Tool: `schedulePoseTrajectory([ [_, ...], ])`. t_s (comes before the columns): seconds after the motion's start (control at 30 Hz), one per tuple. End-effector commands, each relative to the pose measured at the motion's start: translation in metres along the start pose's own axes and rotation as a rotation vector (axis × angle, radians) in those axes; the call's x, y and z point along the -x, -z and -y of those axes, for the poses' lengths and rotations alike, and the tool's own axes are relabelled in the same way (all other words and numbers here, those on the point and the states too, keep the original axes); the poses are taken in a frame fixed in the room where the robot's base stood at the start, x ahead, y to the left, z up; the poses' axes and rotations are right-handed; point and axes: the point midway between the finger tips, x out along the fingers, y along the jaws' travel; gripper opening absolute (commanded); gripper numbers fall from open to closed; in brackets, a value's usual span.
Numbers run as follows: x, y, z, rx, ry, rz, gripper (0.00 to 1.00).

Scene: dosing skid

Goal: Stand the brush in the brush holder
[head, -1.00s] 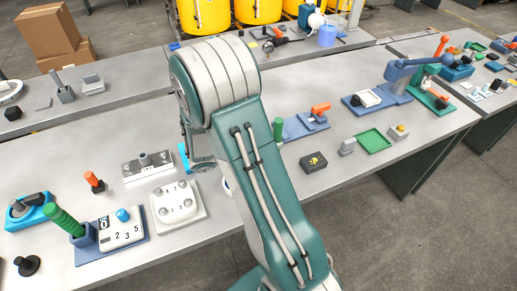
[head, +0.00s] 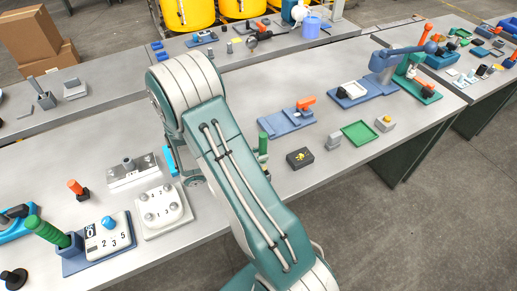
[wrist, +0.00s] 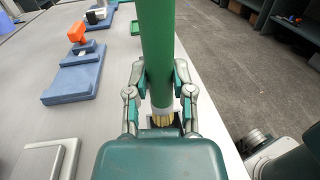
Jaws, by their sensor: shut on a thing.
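The brush (wrist: 157,45) has a thick green handle and a pale yellow bristle end. In the wrist view it stands upright between my fingers, bristles down. My gripper (wrist: 160,84) is shut on the handle just above the bristles. I cannot tell for certain which object is the brush holder.
A black block with a yellow mark (head: 300,158) lies right of the brush. The table's front edge runs close by.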

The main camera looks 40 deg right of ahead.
Motion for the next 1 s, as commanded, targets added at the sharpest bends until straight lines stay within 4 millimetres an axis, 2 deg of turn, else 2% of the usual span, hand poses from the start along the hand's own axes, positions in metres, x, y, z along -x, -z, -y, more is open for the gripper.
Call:
schedulePoseTrajectory([
  [0.5,0.0,0.034,0.0,0.001,-0.001,-0.001,0.0],
  [0.93,0.001,0.037,0.0,0.0,-0.001,0.0,0.0],
  [0.97,0.001,0.037,0.0,0.0,-0.001,0.0,0.44],
  [1.0,0.001,0.037,0.0,0.0,-0.001,0.0,0.62],
])
